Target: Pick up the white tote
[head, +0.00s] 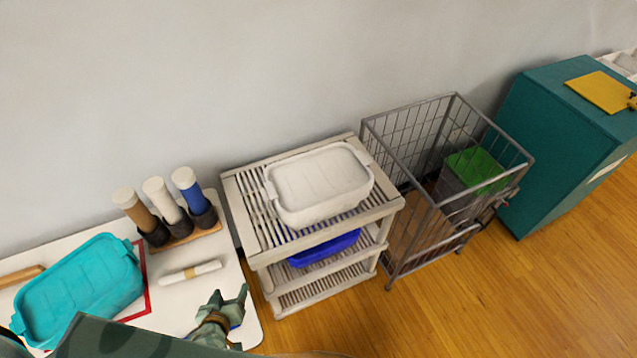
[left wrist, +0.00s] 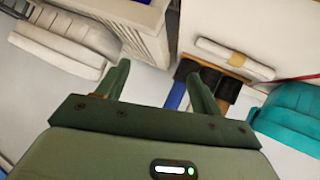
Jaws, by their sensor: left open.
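The white tote (head: 318,185) is a shallow lidded tub with a handle at each end. It rests on the top shelf of a slatted rack (head: 245,212). My left gripper (head: 230,300) is over the front right of the white table, below and left of the rack, apart from the tote. In the left wrist view its two fingers (left wrist: 160,85) are spread, with nothing between them. My right gripper is not in view.
A teal tote (head: 80,288) and a white roll (head: 190,272) lie on the white table. Several upright tubes (head: 158,195) stand at its back. A blue tote (head: 325,248) sits on a lower shelf. A wire cage cart (head: 430,205) stands right of the rack. Wooden floor is free in front.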

